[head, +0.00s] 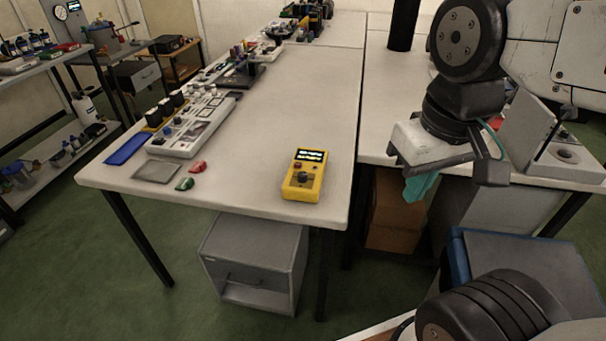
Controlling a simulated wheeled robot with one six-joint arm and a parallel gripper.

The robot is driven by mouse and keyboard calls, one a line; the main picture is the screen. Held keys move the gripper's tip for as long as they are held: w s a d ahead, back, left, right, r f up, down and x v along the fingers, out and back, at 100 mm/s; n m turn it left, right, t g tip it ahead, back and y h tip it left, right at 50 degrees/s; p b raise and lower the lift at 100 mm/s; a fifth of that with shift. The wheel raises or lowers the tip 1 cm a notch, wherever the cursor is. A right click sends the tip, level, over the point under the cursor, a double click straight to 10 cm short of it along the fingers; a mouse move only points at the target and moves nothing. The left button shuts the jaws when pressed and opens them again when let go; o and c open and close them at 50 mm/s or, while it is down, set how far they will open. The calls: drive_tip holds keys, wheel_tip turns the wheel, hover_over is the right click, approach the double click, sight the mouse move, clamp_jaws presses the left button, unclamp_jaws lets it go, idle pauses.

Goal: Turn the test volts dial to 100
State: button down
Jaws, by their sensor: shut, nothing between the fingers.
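A yellow handheld tester (292,188) lies on the white table near its front right edge. It has a lit display at its top and a dark round dial (303,177) below, with small red buttons beside it. The dial's setting and markings are too small to read. My gripper (452,172) is at the right, well apart from the tester. It is shut with nothing visible in it, and its fingertips are partly hard to make out.
A grey control panel (190,130) with several knobs stands on the table's left side. Red and green pieces (186,184), a grey plate (157,171) and a blue pad (127,148) lie near the front. The table's middle is clear. A grey cabinet (254,250) stands underneath.

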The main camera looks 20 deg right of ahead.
drive_tip(key=c, duration=1.5)
unclamp_jaws()
drive_tip(key=shift+f, duration=0.1)
drive_tip(key=o, duration=0.3)
drive_tip(key=shift+w+a+f+g, duration=0.3)
drive_tip(key=shift+w+f+g, duration=0.4)
drive_tip(key=shift+w, duration=0.05)
drive_tip(key=shift+o, duration=0.2)
drive_tip(key=m, duration=0.8)
hover_over(303, 174)
wheel_tip(303, 174, down, 12)
drive_tip(key=shift+f, duration=0.25)
drive_tip(key=shift+w+f, duration=0.1)
drive_tip(key=shift+f, duration=0.2)
wheel_tip(303, 174, down, 7)
drive_tip(key=shift+f, duration=0.1)
